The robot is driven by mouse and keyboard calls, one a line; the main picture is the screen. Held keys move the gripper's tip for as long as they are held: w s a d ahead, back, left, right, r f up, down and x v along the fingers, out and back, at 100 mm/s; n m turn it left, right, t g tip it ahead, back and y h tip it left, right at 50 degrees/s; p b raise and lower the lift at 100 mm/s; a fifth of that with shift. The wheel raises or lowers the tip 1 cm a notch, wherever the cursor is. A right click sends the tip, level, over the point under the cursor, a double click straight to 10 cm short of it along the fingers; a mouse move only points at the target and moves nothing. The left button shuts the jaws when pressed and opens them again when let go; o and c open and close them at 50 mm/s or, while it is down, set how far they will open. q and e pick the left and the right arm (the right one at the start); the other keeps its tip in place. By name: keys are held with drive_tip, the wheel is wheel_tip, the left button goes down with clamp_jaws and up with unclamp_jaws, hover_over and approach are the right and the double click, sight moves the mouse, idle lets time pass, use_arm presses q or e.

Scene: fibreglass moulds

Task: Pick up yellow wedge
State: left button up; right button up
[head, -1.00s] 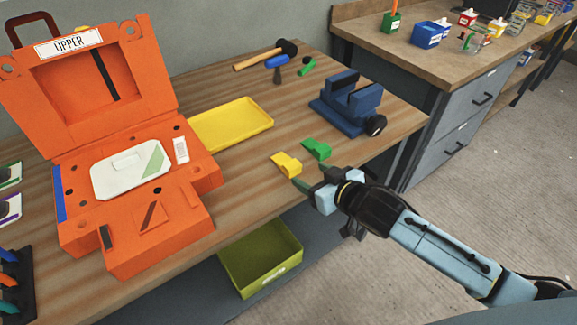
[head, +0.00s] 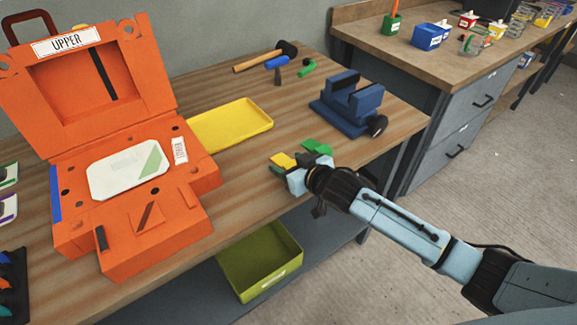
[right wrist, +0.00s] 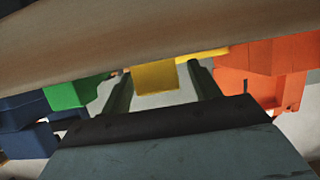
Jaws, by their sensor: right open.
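The yellow wedge (head: 281,160) lies on the wooden workbench near its front edge, partly hidden by my right gripper (head: 290,166). In the right wrist view the yellow wedge (right wrist: 155,77) shows between the two dark fingers of my right gripper (right wrist: 160,80). The fingers are open, one on each side of it, with visible gaps. My left gripper is not in view.
A green wedge (head: 318,147) lies just right of the yellow one. A blue vise (head: 343,112) stands behind it. A yellow tray (head: 231,125) and an open orange case (head: 155,220) are to the left. A green bin (head: 262,262) sits below the bench.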

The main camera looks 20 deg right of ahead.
sight(290, 163)
drive_tip(key=c, duration=0.8)
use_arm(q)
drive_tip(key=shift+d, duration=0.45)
use_arm(e)
drive_tip(key=shift+c, duration=1.3)
drive_tip(key=shift+r, duration=0.1)
